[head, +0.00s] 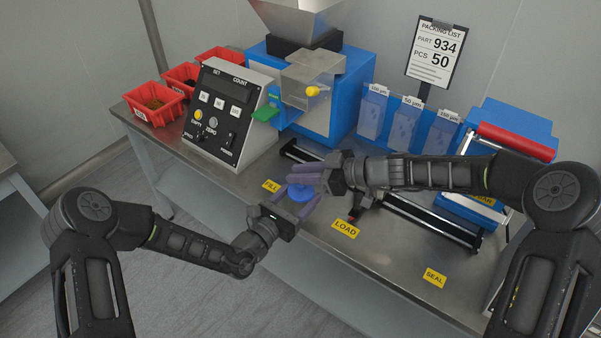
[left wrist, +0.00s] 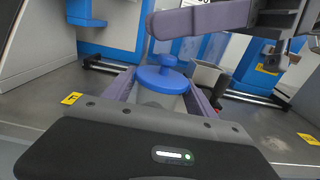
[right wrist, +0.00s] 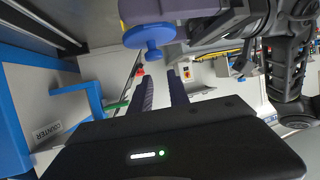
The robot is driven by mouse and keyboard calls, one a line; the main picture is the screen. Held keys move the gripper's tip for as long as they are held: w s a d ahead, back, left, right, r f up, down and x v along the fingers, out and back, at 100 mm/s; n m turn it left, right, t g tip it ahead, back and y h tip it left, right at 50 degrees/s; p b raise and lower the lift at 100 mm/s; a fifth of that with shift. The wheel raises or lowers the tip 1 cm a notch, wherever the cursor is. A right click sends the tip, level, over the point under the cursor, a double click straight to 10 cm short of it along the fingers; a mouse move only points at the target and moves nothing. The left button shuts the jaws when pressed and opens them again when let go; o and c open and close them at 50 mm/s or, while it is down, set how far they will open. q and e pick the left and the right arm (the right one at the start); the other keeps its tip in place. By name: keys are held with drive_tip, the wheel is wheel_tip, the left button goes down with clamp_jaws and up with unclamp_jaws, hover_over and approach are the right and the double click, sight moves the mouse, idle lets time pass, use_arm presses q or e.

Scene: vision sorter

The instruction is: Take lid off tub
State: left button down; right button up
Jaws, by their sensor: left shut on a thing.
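The tub (left wrist: 157,99) has a round blue lid (left wrist: 160,80) with a knob on top, and the lid sits on it. My left gripper (head: 297,203) is shut on the tub, one finger on each side, above the front of the bench. The tub's body is mostly hidden by the fingers and lid. The lid also shows in the head view (head: 300,192) and in the right wrist view (right wrist: 149,40). My right gripper (head: 306,174) reaches in from the right, close to the lid. Its fingers are apart with nothing between them in the right wrist view (right wrist: 162,84).
The counter box (head: 221,114) and the blue machine (head: 327,115) stand behind the grippers. Red bins (head: 157,105) are at the back left. The bench front around the LOAD label (head: 345,229) is mostly clear.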

sight(294, 201)
use_arm(q)
drive_tip(key=shift+r, duration=0.1)
drive_tip(key=shift+c, duration=1.1)
unclamp_jaws()
use_arm(e)
drive_tip(key=v, duration=1.2)
use_arm(q)
drive_tip(key=shift+b+v, duration=0.3)
drive_tip(key=shift+v, duration=3.55)
use_arm(e)
drive_tip(key=shift+f, duration=0.3)
